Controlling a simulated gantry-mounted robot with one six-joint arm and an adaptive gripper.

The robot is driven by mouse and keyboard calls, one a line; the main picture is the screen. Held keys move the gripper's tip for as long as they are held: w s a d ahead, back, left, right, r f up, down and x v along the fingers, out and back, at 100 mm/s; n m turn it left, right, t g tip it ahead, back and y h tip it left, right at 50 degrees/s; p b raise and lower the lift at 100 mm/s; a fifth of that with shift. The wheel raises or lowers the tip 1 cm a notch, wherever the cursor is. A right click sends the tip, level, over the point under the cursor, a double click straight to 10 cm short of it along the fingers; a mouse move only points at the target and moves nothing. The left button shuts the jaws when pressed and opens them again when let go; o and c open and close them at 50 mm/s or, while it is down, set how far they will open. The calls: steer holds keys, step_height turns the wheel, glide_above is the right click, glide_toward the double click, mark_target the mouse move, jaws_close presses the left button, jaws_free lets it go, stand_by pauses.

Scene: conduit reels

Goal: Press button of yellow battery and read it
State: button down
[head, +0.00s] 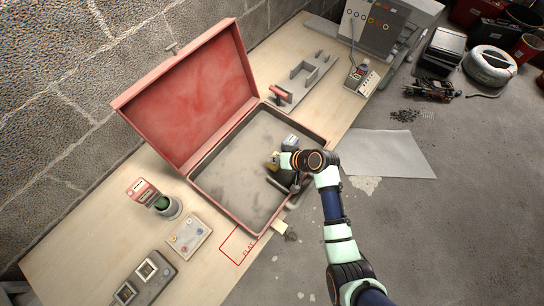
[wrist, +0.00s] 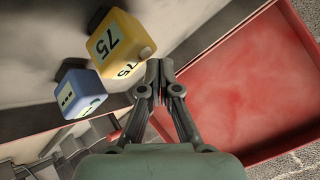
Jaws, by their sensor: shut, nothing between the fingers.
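In the wrist view the yellow battery (wrist: 112,32) is a cube with "75" on two faces and a small rounded button (wrist: 146,52) on one side. The closed fingertips of my gripper (wrist: 160,66) are just right of that button, with a narrow gap showing; whether they touch it I cannot tell. In the head view the yellow battery (head: 273,160) lies inside the open red case, partly hidden by my arm.
The red case (head: 205,177) lies on a wooden bench with its lid (head: 185,95) raised on the left. A green item in a grey cup (head: 165,206), a small panel (head: 189,236) and a grey block with two sockets (head: 144,280) stand at lower left. The case floor is mostly bare.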

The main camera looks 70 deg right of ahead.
steer(key=shift+r, duration=0.3)
step_height(320, 180, up, 5)
steer(key=p, duration=0.5)
steer(key=shift+r, duration=0.1)
stand_by(0.8)
